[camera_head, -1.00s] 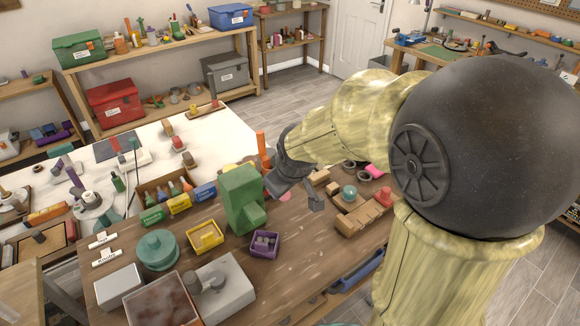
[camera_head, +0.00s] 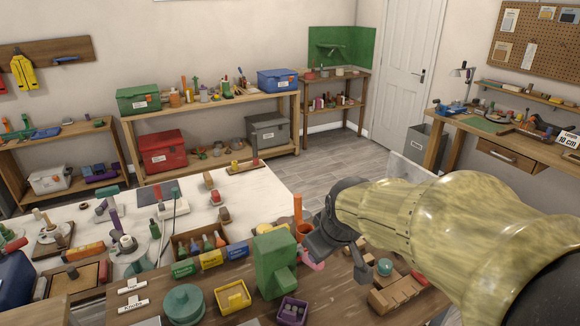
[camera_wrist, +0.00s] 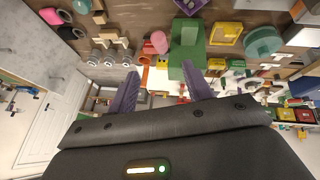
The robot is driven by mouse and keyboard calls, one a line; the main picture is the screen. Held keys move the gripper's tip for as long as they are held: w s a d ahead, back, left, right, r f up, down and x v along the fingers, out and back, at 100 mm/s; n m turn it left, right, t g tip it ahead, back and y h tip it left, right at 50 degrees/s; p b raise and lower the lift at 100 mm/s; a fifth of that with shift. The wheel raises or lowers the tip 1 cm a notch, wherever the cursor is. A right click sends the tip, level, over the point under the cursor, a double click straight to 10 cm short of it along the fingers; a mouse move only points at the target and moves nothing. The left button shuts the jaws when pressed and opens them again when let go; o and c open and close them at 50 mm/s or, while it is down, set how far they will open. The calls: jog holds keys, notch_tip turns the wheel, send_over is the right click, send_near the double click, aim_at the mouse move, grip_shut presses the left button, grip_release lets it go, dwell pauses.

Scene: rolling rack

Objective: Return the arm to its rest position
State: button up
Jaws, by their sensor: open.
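My arm, yellowish with dark joints, reaches in from the right in the head view. My gripper (camera_head: 338,250) is over the wooden workbench (camera_head: 335,295), just right of a green block-shaped machine (camera_head: 274,264). In the wrist view my gripper's two purple fingers (camera_wrist: 160,92) stand wide apart with nothing between them. The wrist view looks upside down, with the green machine (camera_wrist: 188,62) beyond the fingers. The fingertips are partly hidden in the head view.
A yellow bin (camera_head: 233,297), a purple bin (camera_head: 292,312) and a teal round container (camera_head: 183,304) stand left of the gripper. Wooden blocks (camera_head: 395,293) lie under the arm. A white table (camera_head: 265,190) and shelves with boxes are behind. Grey floor (camera_head: 345,168) is open toward the door.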

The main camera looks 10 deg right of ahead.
jog(key=s+d+f+m+g, duration=0.3)
jog(key=s+f+m, duration=0.3)
jog(key=f, duration=0.6)
jog(key=shift+s+f, duration=0.4)
jog(key=shift+s, duration=0.7)
jog(key=c, duration=0.3)
jog(key=shift+w, duration=0.1)
